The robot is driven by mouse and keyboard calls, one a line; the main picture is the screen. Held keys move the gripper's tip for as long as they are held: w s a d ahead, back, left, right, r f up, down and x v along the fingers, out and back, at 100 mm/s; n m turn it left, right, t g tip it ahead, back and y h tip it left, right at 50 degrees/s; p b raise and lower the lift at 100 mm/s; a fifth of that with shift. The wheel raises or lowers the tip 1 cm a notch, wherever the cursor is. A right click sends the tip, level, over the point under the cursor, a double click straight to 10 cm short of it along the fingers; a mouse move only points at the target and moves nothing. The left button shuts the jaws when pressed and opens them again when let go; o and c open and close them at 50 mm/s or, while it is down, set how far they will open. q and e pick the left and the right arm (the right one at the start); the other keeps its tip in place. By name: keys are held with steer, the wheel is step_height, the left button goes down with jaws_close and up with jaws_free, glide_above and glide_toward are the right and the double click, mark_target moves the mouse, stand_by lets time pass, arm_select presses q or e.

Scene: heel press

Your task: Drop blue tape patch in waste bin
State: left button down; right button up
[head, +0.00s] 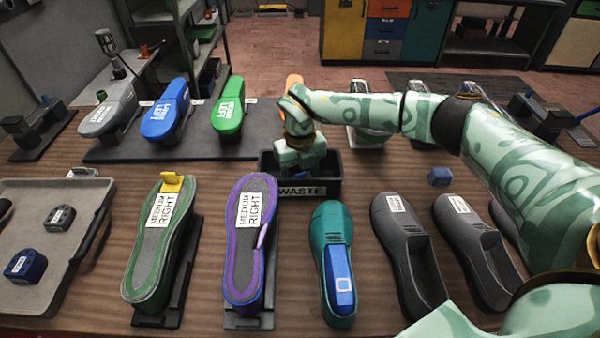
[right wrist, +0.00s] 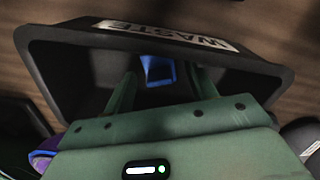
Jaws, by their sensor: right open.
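The black waste bin (head: 334,188) stands mid-table with its WASTE label facing me, and its rim (right wrist: 262,66) fills much of the right wrist view. My right gripper (head: 301,164) points down into the bin. In the right wrist view its fingers (right wrist: 160,80) are apart, inside the bin's opening. A small blue piece, which looks like the blue tape patch (right wrist: 157,71), shows between and beyond the fingertips, inside the bin. I cannot tell whether it touches the bin floor. A bit of blue also shows at the bin in the head view. My left gripper is out of view.
Soles labelled MEDIUM RIGHT (head: 155,235) (head: 250,240), a teal shoe form (head: 322,225) and dark shoes (head: 405,250) line the front. A grey tray (head: 80,200) is at left. Blue (head: 165,108) and green soles (head: 229,105) stand behind.

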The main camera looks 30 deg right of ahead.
mark_target(300, 173)
step_height(300, 173, up, 12)
steer(key=p, duration=0.2)
